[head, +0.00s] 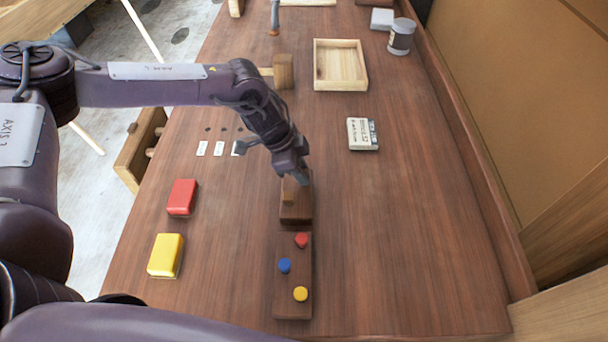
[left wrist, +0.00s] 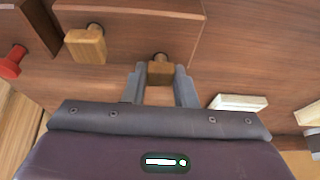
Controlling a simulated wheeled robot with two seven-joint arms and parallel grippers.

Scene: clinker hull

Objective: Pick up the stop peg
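A dark wooden block (head: 296,213) stands on the bench below my left gripper (head: 294,176). In the left wrist view two tan wooden pegs stand in this block (left wrist: 125,15). One peg (left wrist: 160,71) is between the fingertips of my left gripper (left wrist: 160,82), its lower end still at its hole. The fingers lie close along both its sides; I cannot tell whether they press on it. The other tan peg (left wrist: 87,45) stands free to the left. It shows in the head view (head: 288,190). No label shows which is the stop peg. My right gripper is not in view.
A longer dark block (head: 293,308) with red, blue and yellow pegs lies just in front. Red (head: 182,197) and yellow (head: 165,256) blocks lie at left. A white box (head: 361,134), an open wooden tray (head: 341,82) and a jar (head: 401,38) stand farther back. The right side is clear.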

